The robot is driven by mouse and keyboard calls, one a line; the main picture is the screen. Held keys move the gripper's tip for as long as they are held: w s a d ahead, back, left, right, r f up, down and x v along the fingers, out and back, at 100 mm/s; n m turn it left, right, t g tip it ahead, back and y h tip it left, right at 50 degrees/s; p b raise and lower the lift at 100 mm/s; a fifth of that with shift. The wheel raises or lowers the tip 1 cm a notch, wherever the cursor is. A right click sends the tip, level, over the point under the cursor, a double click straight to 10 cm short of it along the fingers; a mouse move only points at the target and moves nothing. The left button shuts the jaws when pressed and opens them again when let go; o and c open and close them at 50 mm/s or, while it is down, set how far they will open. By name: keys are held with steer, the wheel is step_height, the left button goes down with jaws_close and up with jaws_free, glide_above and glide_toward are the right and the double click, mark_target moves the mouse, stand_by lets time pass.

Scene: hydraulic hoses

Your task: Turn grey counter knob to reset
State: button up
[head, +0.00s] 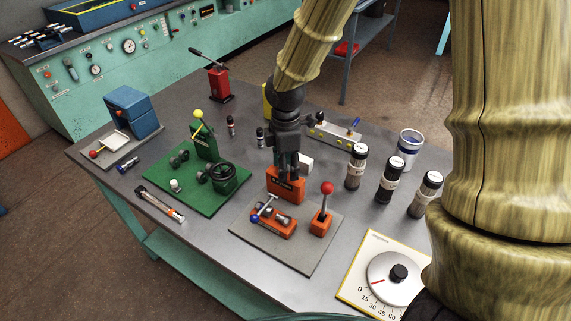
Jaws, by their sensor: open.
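My gripper (288,174) is open and points down at the back edge of a grey plate (313,254). Its fingertips are at the top of an upright orange block (286,186) with a dark label. I cannot tell whether they touch it. I cannot make out a grey counter knob; the gripper hides part of the block's top. In front of the block are an orange clamp-like fixture (272,222) with a metal piece and a red-ball lever (326,200) on an orange base.
A timer dial (399,272) with a black knob lies at the lower right, partly behind my arm. Several dark jars (390,180) stand right of the gripper. A green plate (172,195) with fittings lies left.

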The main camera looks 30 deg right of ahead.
steer(key=shift+s, duration=0.1)
jaws_close()
